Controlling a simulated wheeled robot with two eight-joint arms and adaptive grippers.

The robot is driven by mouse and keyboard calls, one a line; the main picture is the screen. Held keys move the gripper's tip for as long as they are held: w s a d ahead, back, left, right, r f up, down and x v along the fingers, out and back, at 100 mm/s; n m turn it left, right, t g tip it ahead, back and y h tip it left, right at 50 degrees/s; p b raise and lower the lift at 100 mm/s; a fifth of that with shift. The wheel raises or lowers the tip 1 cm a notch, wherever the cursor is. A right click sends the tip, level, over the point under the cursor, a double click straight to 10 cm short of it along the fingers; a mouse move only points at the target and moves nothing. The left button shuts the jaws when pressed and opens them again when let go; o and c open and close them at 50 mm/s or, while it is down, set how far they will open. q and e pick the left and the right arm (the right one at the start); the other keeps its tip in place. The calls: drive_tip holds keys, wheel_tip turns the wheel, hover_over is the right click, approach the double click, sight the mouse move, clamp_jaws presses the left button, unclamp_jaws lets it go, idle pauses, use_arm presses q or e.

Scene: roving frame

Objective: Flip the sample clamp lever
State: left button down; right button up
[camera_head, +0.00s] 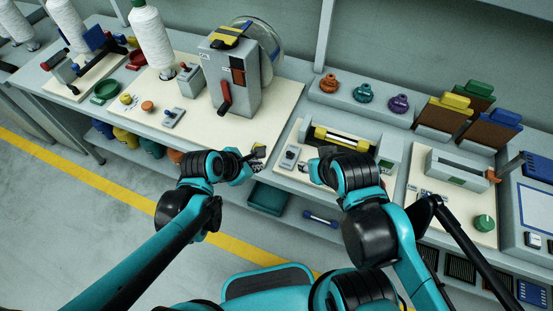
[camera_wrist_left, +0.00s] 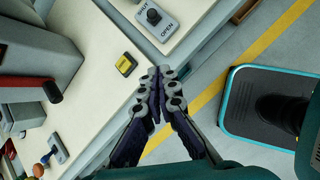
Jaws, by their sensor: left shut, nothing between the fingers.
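A small black lever on a plate (camera_head: 289,158) stands at the left end of the board with the yellow cylinder. In the left wrist view this lever (camera_wrist_left: 154,16) has a plate marked SHUT and OPEN. I cannot read its position surely. My left gripper (camera_head: 257,153) is over the bench's front edge, left of the lever and apart from it. In the left wrist view its fingers (camera_wrist_left: 160,72) are shut and empty. My right arm's wrist is in front of the yellow-cylinder board; its fingers cannot be made out.
A grey machine (camera_head: 245,82) with a red lever (camera_head: 225,96) stands left of the grippers. A yellow button (camera_wrist_left: 125,64) sits near the left fingertips. A yellow cylinder (camera_head: 340,138) lies behind my right wrist. A clamp-like device with an orange handle (camera_head: 491,177) stands at right.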

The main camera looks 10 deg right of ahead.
sight(289, 155)
use_arm(q)
drive_tip(key=b+x, duration=0.4)
drive_tip(key=x, duration=0.5)
drive_tip(key=shift+d+f, duration=0.15)
drive_tip(key=shift+f, duration=0.15)
drive_tip(key=d, duration=0.2)
drive_tip(key=w+d, duration=0.1)
drive_tip(key=shift+w+r+b, duration=0.1)
drive_tip(key=shift+r+b, duration=0.25)
drive_tip(key=shift+w+d+r, duration=0.15)
drive_tip(key=shift+d+r, duration=0.1)
drive_tip(key=shift+d, duration=0.15)
drive_tip(key=shift+w, duration=0.15)
